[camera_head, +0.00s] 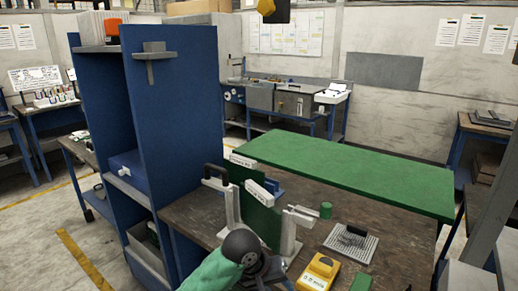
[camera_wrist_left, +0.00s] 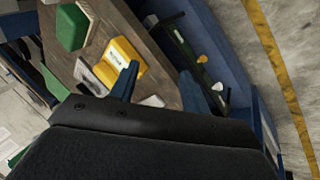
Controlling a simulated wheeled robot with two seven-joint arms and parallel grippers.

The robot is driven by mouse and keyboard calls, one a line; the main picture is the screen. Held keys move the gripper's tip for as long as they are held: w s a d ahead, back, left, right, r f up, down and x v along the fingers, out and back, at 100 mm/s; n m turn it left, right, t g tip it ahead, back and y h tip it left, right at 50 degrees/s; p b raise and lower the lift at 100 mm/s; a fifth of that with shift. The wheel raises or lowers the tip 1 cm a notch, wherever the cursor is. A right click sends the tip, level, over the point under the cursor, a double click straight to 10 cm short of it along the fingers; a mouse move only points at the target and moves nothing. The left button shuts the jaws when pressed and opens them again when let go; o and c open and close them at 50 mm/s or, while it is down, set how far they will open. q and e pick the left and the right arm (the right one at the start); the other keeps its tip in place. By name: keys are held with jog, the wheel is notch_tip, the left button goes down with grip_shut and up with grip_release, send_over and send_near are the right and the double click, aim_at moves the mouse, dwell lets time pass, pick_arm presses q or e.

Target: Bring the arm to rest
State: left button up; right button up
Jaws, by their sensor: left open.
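My left arm, green with a dark round joint, comes up from the bottom edge of the head view. Its dark wrist end is over the front edge of the wooden workbench (camera_head: 312,200); the fingers cannot be made out there. In the left wrist view my left gripper (camera_wrist_left: 160,71) is open, with two blue fingers spread and nothing between them. Beyond the fingers lie the bench top and a yellow meter (camera_wrist_left: 120,62), also in the head view (camera_head: 319,272). No microscope can be made out for certain. My right gripper is not in view.
A green panel in a white stand (camera_head: 291,238) rises close beyond my arm. A tall blue shelf (camera_head: 176,110) stands left. A grid plate (camera_head: 350,244) and green cylinder (camera_head: 326,210) sit on the bench. A wide green top (camera_head: 345,172) lies behind.

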pick_arm(q)
jog(key=s+a+f+m+t+y, duration=0.1)
jog(key=s+a+f+y, duration=0.2)
jog(key=s+a+f, duration=0.8)
jog(key=s+a+f+m+t+y, duration=0.15)
jog(key=s+a+f, duration=0.55)
jog(key=s+a, duration=0.75)
jog(key=s+d+f+g, duration=0.1)
jog(key=d+f, duration=0.1)
jog(key=f, duration=1.4)
jog(key=s+d+f+g, duration=0.1)
jog(key=s+f, duration=0.1)
jog(key=f, duration=1.5)
jog(key=shift+s+d+n+g, duration=0.15)
jog(key=shift+d+n+g, duration=0.2)
jog(key=shift+d+n, duration=0.1)
